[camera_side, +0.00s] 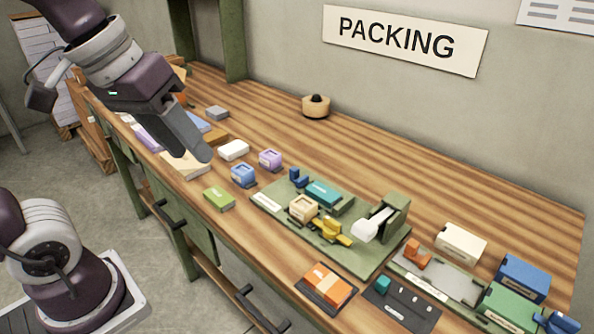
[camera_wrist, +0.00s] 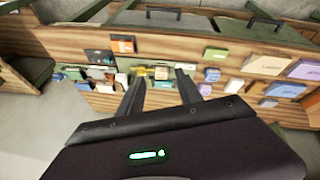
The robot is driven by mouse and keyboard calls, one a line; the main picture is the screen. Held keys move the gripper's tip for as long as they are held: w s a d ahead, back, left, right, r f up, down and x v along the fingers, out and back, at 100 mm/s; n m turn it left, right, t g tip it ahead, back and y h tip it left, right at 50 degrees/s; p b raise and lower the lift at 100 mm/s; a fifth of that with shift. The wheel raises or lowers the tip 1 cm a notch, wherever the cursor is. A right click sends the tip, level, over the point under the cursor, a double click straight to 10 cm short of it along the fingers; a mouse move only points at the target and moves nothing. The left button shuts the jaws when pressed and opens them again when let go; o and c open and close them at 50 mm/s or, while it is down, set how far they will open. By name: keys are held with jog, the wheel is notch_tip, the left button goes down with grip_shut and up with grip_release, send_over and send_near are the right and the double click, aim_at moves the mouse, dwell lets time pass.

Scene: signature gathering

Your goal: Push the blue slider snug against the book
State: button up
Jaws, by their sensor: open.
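A small blue slider (camera_side: 298,178) stands at the far left corner of a green tray (camera_side: 262,199) on the workbench. A teal block (camera_side: 323,193), which looks like the book, lies flat just to its right. I cannot tell whether the two touch. On the same tray are a cream block (camera_side: 303,207), a yellow slider (camera_side: 331,231) and a green press with a white lever (camera_side: 373,223). My gripper (camera_side: 193,155) is up and left of the tray, well away from the slider. In the wrist view my gripper (camera_wrist: 158,80) has its fingers apart, with nothing between them.
A blue block (camera_side: 243,175), a purple block (camera_side: 270,158), a white block (camera_side: 233,150) and a green block (camera_side: 219,198) stand left of the tray. A grey tray with an orange slider (camera_side: 417,253) lies to the right. The bench behind the tray is clear around a round wooden holder (camera_side: 316,107).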

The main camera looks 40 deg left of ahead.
jog(key=w+a+n+g, duration=0.25)
jog(key=w+n, duration=0.35)
jog(key=w, duration=0.7)
jog(key=n+g, duration=0.2)
jog(key=n, duration=0.7)
send_over(294, 168)
jog(key=shift+y, duration=0.4)
jog(key=f, duration=1.6)
jog(key=shift+s+d+f, duration=0.1)
jog(key=shift+s+f, duration=0.2)
jog(key=shift+f, duration=0.1)
jog(key=f, duration=0.7)
jog(key=shift+w+f, duration=0.1)
jog(key=shift+w, duration=0.1)
jog(key=shift+f, duration=0.55)
grip_shut()
